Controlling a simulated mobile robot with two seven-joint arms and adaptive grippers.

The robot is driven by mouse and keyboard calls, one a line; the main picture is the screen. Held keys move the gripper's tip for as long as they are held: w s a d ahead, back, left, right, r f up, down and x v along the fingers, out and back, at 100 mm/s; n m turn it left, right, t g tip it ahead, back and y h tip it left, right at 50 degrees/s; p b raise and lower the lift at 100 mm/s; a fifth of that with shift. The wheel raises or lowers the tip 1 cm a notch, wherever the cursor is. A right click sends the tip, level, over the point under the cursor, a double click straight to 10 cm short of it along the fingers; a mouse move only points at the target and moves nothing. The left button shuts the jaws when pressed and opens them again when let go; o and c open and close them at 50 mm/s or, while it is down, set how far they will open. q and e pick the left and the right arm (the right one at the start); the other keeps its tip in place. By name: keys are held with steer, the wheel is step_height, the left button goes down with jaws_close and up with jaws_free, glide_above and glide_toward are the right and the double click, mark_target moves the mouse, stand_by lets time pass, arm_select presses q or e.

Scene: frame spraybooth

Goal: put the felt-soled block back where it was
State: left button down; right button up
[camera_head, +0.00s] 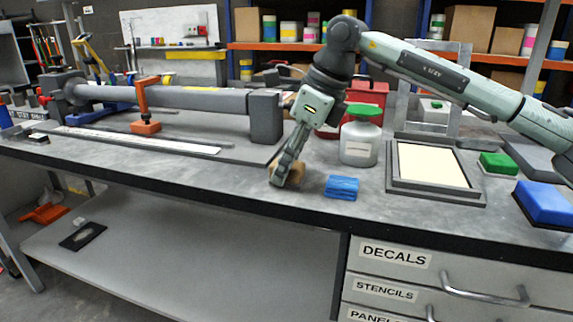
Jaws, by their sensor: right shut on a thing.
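My right gripper (287,172) reaches down over the front part of the bench. It is shut on a tan block (298,174), which is partly hidden by the fingers. The block is low, at or just above the bench top; I cannot tell if it touches. Its underside is hidden, so no felt sole can be made out. A blue block (342,187) lies on the bench just right of the gripper, apart from it. My left gripper is not in view.
A white jar with a green lid (360,140) stands behind the blue block. A framed screen (432,172), a green block (498,162) and a larger blue block (545,202) are to the right. A clamped grey tube (180,97) lies left. The bench's front edge is close.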

steer(key=shift+f, duration=0.25)
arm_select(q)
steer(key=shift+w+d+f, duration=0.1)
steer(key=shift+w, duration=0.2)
arm_select(e)
steer(key=shift+f, duration=0.1)
steer(key=o, duration=1)
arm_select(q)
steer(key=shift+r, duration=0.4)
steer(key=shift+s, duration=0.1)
